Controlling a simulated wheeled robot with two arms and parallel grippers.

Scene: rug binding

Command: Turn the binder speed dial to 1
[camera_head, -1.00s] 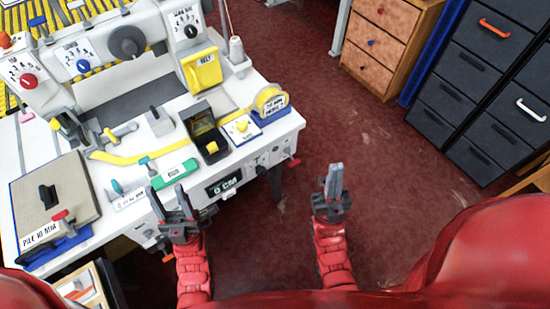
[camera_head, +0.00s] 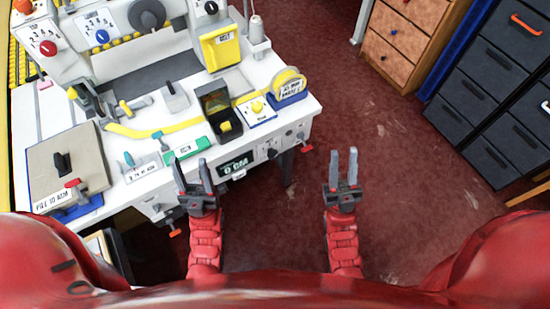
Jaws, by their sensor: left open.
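The sewing machine (camera_head: 75,68) on the white bench has several numbered dials. A red dial (camera_head: 48,48) is at the left, a blue dial (camera_head: 102,36) is beside it, and a black dial (camera_head: 211,7) is at the top edge, partly cut off. Their labels are too small to tell which is the binder speed dial. My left gripper (camera_head: 193,176) is open and empty at the bench's front edge, well short of the dials. My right gripper (camera_head: 343,166) is open and empty over the floor, right of the bench.
On the bench are a yellow box (camera_head: 221,48), a tape roll (camera_head: 288,84), a black bin (camera_head: 218,110), a yellow-knob box (camera_head: 257,108) and a beige plate (camera_head: 65,165). Drawer cabinets (camera_head: 405,42) stand at the right. Red floor (camera_head: 345,110) between is clear.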

